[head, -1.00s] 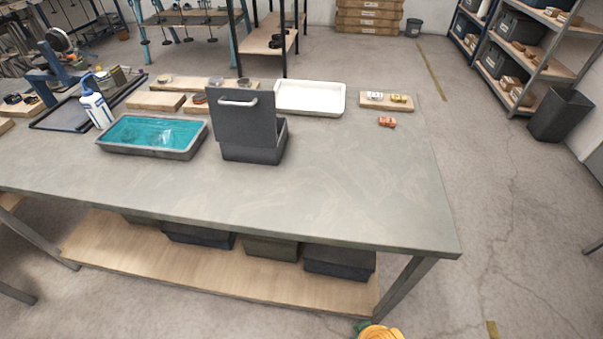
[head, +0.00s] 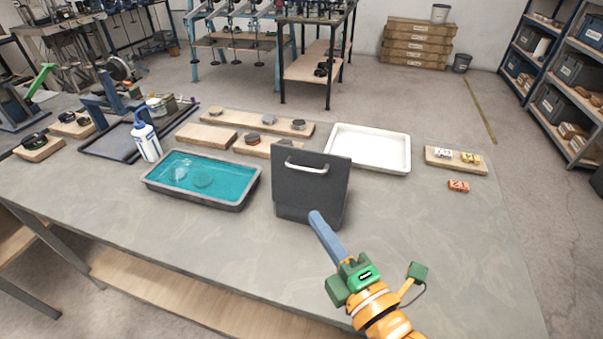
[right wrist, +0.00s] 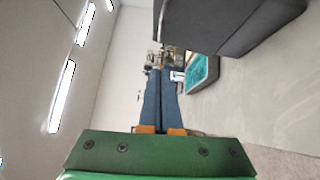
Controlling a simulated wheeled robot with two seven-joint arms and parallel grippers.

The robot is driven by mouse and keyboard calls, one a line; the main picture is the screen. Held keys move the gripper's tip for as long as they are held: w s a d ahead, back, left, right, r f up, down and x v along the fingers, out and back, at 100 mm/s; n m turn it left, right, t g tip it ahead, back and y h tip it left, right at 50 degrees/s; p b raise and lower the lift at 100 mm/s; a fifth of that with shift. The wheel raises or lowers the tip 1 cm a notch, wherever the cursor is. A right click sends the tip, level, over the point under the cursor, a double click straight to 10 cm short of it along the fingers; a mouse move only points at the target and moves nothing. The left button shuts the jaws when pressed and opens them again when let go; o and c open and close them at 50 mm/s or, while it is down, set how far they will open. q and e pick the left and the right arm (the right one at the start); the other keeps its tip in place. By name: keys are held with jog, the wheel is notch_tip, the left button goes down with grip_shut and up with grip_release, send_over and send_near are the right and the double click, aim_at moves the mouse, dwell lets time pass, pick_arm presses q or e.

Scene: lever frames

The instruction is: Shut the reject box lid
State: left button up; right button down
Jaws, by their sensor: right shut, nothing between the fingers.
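The reject box (head: 308,212) is dark grey and stands on the bench in the head view. Its lid (head: 322,185) is up, a flat dark panel with a pale handle (head: 307,166) near its top edge; it hides the inside of the box. My right gripper (head: 315,216) has its blue fingers together and empty. Its tips overlap the lower front of the box in the picture; I cannot tell whether they touch. In the right wrist view the fingers (right wrist: 160,75) are side by side, with the dark box (right wrist: 235,25) at upper right. My left gripper is not in view.
A tray of teal liquid (head: 205,204) stands left of the box, with a white bottle (head: 147,143) beyond it. A white tray (head: 407,152) is behind to the right. An orange-red block (head: 458,186) lies near a wooden board (head: 440,166). The bench front is clear.

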aim_at(299, 169)
jog(key=w, duration=0.3)
jog(key=w+a+p, duration=0.1)
jog(key=w, duration=0.2)
jog(key=w+p, duration=0.1)
jog(key=w, duration=0.2)
jog(key=shift+w+a+r, duration=0.2)
jog(key=shift+r, duration=0.2)
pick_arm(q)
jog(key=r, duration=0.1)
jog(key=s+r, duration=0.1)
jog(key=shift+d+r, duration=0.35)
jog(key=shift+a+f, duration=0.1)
pick_arm(e)
jog(key=shift+w+a+f, duration=0.1)
jog(key=shift+w+a, duration=0.1)
jog(key=shift+w, duration=0.05)
